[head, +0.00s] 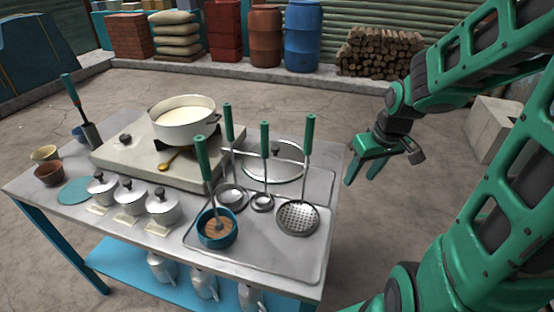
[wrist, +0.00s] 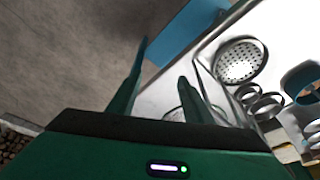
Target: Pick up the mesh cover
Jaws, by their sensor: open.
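A round, flat grey cover (head: 262,172) with a dark knob lies at the back right of the metal table; it looks like the mesh cover, though its mesh is not clear at this size. Ladle handles stand partly in front of it in the head view. My gripper (head: 361,178) is open and empty, to the right of the cover and apart from it, beyond the table's right edge. In the wrist view the open fingers (wrist: 163,62) point toward the table edge. A round rim shows partly behind the right finger there; I cannot tell for sure what it is.
A perforated skimmer (head: 297,217), ladles (head: 262,201) and a blue pot (head: 216,240) with upright green handles stand in front of the cover. A white pot (head: 184,126) sits on the stove (head: 120,152) at left. Lidded jars (head: 163,212) line the front.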

